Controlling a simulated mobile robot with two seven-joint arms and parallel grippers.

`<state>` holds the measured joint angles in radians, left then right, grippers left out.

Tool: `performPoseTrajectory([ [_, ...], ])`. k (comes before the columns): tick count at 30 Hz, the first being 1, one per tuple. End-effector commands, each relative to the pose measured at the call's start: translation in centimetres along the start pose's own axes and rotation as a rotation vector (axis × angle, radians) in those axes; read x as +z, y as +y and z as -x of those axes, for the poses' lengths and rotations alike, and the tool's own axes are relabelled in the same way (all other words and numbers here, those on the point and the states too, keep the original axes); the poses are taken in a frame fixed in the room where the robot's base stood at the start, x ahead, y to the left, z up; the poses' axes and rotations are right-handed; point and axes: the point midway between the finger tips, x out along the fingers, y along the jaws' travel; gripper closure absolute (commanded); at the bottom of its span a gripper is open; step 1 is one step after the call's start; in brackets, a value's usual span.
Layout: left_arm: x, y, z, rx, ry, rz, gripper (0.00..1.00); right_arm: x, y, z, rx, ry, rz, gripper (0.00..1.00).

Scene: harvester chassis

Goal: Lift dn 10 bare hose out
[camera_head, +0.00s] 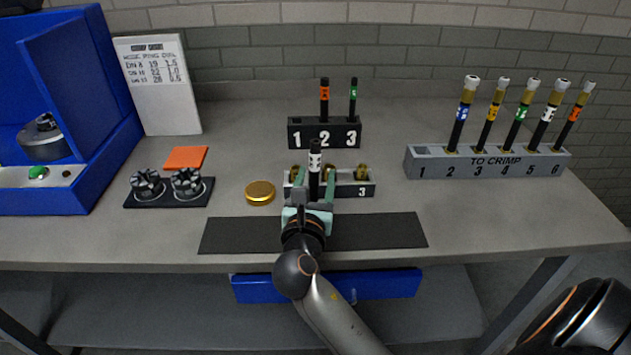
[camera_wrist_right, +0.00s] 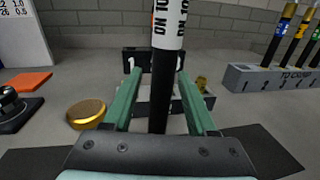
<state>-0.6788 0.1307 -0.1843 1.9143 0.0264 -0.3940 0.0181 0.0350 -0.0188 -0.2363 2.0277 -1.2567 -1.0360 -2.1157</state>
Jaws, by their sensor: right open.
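The bare hose marked DN 10 (camera_head: 315,156) is a black upright tube with a white label near its top. It also shows in the wrist view (camera_wrist_right: 158,100). My right gripper (camera_head: 313,180) is open, with one green finger on each side of the hose; in the wrist view the fingers (camera_wrist_right: 159,76) show gaps beside it. The hose's lower end is hidden by the gripper, so I cannot tell what it stands in. A black rack (camera_head: 296,126) numbered 1 to 3 stands behind, with orange- and green-labelled hoses at 2 and 3. My left gripper is not in view.
A grey block (camera_head: 345,191) with brass fittings stands close around my gripper. A gold disc (camera_head: 260,193) lies to the left. A grey TO CRIMP rack (camera_head: 430,164) holds several fitted hoses on the right. A dark mat (camera_head: 385,232) lies in front. A blue machine (camera_head: 85,110) stands far left.

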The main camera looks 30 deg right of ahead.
Motion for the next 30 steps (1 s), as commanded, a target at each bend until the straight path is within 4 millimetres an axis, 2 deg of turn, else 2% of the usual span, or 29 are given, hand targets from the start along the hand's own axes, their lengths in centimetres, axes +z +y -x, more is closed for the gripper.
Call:
performPoseTrajectory([
  [7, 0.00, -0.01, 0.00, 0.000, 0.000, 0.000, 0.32, 0.00, 0.01, 0.03, 0.000, 0.000, 0.000, 0.43],
  [22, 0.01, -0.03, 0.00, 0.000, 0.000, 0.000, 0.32, -0.01, 0.00, 0.00, 0.000, 0.000, 0.000, 0.99],
  [30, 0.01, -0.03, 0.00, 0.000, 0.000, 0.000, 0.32, 0.00, 0.00, 0.00, 0.000, 0.000, 0.000, 1.00],
])
